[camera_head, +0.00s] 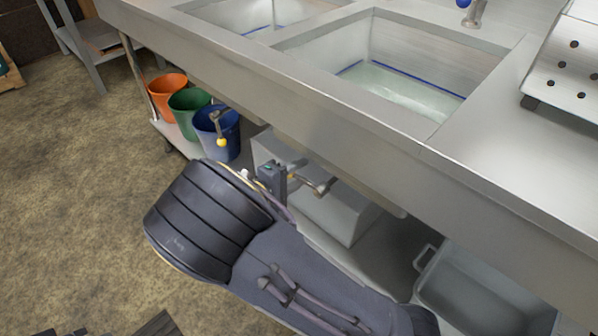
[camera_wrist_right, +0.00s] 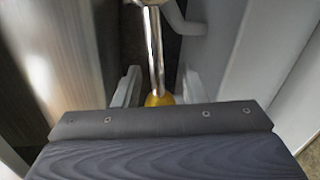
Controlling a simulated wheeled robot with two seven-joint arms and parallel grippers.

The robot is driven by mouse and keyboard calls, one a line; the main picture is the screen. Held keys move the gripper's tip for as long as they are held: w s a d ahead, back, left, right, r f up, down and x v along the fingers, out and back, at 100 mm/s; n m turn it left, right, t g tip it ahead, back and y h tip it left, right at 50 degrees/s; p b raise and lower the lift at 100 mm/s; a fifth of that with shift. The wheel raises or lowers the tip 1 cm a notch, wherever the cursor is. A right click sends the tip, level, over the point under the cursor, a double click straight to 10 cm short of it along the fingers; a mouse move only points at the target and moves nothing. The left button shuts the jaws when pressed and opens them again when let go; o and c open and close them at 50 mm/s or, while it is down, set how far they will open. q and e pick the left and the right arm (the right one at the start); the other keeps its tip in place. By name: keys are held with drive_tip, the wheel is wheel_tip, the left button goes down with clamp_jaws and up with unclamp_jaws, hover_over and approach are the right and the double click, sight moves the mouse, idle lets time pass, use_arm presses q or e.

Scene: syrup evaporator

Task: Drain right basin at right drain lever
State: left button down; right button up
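The right basin (camera_head: 430,55) is a steel sink with a blue line around its inside and pale, clear liquid (camera_head: 400,88) at the bottom. Under the counter, the right drain lever (camera_head: 318,185) sticks out just beyond my right gripper (camera_head: 272,178). In the right wrist view, the lever's metal rod (camera_wrist_right: 154,50) runs down to a yellow knob (camera_wrist_right: 158,100). The knob lies between the two fingers (camera_wrist_right: 160,88), with a visible gap on either side. The right gripper is open. My left gripper is out of view.
The left basin (camera_head: 250,14) has its own drain lever with a yellow knob (camera_head: 222,143). Orange (camera_head: 167,92), green (camera_head: 188,108) and blue (camera_head: 217,130) buckets stand on the lower shelf. A grey tub (camera_head: 480,290) is at lower right. The floor at left is clear.

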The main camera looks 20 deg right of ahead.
sight(293, 177)
drive_tip(key=p+v, duration=0.1)
drive_tip(key=v, duration=0.5)
drive_tip(key=shift+a+r+p, duration=0.15)
drive_tip(key=shift+a+p, duration=0.15)
drive_tip(key=shift+p, duration=0.05)
drive_tip(key=shift+s+a, duration=0.15)
drive_tip(key=shift+a, duration=0.15)
